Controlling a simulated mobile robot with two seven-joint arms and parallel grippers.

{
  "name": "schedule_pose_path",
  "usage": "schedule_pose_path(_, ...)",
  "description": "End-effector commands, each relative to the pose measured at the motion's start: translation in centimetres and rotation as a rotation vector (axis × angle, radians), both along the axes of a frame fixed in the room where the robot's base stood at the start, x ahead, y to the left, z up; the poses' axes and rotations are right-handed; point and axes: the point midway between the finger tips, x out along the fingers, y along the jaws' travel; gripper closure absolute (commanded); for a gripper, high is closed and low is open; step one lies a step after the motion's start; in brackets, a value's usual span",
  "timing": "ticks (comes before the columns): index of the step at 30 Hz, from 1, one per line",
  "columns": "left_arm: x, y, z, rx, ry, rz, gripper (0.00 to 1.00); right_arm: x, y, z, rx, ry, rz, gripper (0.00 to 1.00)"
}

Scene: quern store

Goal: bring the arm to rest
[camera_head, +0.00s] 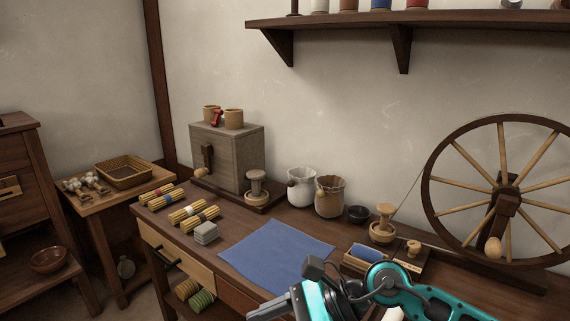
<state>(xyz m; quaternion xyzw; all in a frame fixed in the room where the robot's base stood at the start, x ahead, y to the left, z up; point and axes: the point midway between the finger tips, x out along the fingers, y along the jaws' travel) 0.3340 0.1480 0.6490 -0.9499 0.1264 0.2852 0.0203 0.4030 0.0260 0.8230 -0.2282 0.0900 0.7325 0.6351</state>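My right arm (432,299), teal and black, comes in from the lower right over the front of the workbench. Its gripper (262,310) points left at the bottom edge, in front of the blue cloth (275,252). Nothing is visible in the gripper. My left gripper is not in view.
A side table (97,222) stands left. The blue cloth is bare.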

Motion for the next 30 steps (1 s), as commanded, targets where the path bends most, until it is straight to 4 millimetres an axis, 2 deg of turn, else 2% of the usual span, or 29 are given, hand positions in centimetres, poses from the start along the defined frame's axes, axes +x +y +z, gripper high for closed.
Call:
schedule_pose_path(1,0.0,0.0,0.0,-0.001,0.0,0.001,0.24,-1.1,1.5,1.1,0.136,0.144,-0.066,0.36)
schedule_pose_path(2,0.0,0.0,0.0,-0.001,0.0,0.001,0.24,-1.4,2.2,2.0,0.215,0.236,-0.11,0.36)
schedule_pose_path(5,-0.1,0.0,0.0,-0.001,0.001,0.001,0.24,-1.4,3.0,4.7,0.467,0.557,-0.264,0.36)
schedule_pose_path(8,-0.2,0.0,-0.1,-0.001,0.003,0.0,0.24,-0.2,2.0,6.2,0.704,0.9,-0.421,0.36)
schedule_pose_path(11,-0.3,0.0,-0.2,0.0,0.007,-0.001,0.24,1.6,-0.4,6.0,0.927,1.258,-0.58,0.36)
schedule_pose_path(14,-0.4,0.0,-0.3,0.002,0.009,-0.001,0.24,3.0,-3.8,3.7,1.143,1.624,-0.739,0.36)
schedule_pose_path(16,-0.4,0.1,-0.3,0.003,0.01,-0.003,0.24,3.5,-6.5,1.1,1.292,1.88,-0.85,0.36)
schedule_pose_path(19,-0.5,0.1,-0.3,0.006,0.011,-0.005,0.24,2.8,-10.1,-3.7,1.499,2.223,-0.998,0.36)
schedule_pose_path(21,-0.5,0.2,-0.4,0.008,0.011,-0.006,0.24,1.5,-12.2,-7.0,1.629,2.431,-1.088,0.36)
schedule_pose_path(22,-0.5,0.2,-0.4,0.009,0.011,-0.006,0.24,0.8,-13.0,-8.3,-1.596,-2.382,1.063,0.36)
schedule_pose_path(27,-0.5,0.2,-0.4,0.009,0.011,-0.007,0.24,-4.2,-16.3,-14.9,-1.344,-1.98,0.883,0.36)
schedule_pose_path(30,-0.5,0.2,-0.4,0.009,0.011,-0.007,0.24,-7.8,-17.6,-18.0,-1.227,-1.77,0.793,0.36)
